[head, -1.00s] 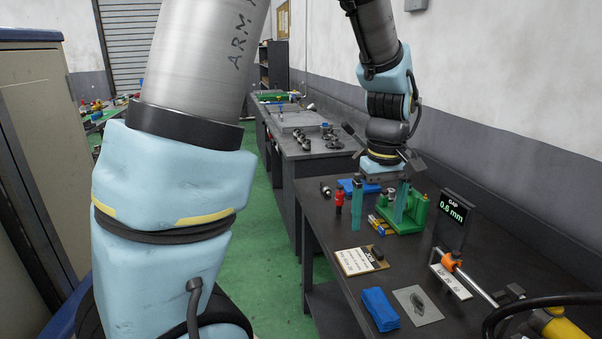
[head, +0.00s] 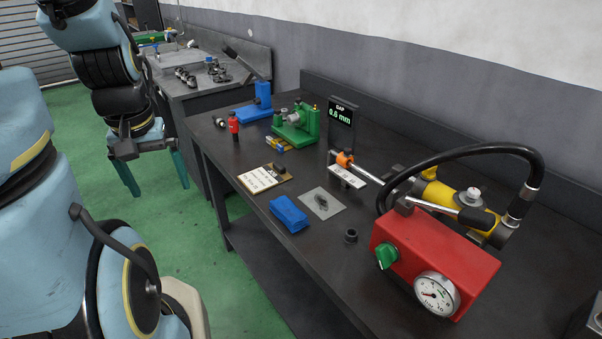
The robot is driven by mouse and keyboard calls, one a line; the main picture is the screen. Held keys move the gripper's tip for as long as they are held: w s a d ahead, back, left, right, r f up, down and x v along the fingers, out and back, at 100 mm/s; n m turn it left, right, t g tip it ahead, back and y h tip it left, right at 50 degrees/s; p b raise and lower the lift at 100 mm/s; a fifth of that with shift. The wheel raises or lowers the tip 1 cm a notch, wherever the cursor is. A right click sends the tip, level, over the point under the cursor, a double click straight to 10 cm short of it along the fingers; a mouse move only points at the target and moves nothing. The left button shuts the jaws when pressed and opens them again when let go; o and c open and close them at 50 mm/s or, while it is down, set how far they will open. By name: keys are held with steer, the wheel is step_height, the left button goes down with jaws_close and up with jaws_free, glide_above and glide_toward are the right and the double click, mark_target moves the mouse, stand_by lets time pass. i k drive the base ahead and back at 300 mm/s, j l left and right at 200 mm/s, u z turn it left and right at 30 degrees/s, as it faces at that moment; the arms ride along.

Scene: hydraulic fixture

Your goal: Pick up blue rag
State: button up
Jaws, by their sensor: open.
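The blue rag (head: 289,214) lies folded on the dark workbench (head: 270,254) near its front edge, in the middle of the head view. My gripper (head: 156,178) points down with two teal fingers spread apart and nothing between them. It hangs over the green floor to the left of the bench, well apart from the rag. The rag is fully in sight.
A grey square plate with a dark patch (head: 322,203) lies right of the rag. A clipboard (head: 264,179) lies behind it. A black ring (head: 351,236) and a red pump box with gauge (head: 430,266) stand to the right.

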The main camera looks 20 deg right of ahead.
mark_target(284, 208)
steer(key=z, duration=1.05)
